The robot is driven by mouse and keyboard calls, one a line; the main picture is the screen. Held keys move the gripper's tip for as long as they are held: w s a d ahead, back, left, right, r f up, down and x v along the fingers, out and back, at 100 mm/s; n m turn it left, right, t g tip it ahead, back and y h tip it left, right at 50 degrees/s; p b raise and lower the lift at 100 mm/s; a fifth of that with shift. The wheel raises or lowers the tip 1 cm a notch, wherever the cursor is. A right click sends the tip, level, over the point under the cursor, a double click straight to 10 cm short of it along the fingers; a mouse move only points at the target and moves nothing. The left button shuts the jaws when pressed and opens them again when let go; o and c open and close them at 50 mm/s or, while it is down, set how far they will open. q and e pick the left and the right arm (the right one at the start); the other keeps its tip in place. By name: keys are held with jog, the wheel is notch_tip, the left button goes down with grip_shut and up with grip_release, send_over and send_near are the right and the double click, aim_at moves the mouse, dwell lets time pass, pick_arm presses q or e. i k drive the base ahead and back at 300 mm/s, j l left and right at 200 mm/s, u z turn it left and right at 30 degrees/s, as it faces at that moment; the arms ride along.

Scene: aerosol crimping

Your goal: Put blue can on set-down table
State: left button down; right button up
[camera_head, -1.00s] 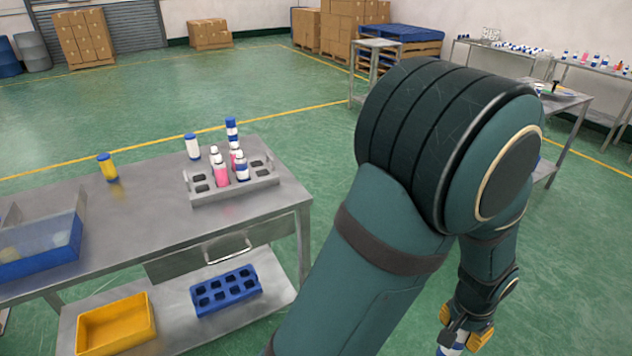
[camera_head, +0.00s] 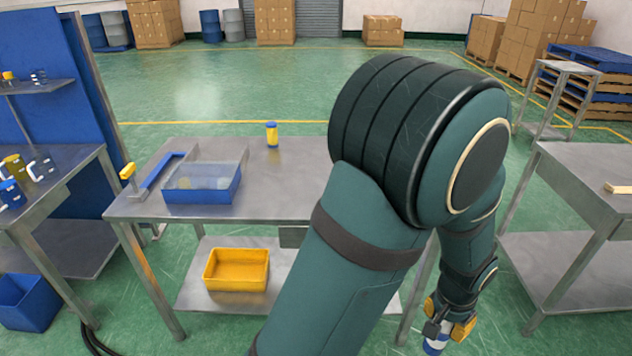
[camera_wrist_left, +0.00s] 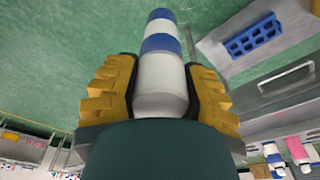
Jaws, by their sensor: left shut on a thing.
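My left gripper (camera_head: 449,329) is shut on the blue can (camera_head: 435,346), low at the right of my arm in the head view. The can has blue and white bands. In the left wrist view, the can (camera_wrist_left: 161,70) sits between the yellow finger pads (camera_wrist_left: 107,92), with its banded end pointing away from the wrist. The gripper holds it in the air above the green floor. I cannot tell which table is the set-down table. My right gripper is not in view.
A small stand (camera_head: 568,68) is farther back. My arm hides part of the centre table.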

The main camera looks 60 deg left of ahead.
aim_at(302, 195)
jog(key=j+u, duration=0.15)
jog(key=u, duration=0.2)
jog(key=j+u, duration=0.15)
jog(key=u, duration=0.2)
jog(key=j, duration=1.4)
jog(key=i+j, duration=0.35)
jog(key=i, duration=0.15)
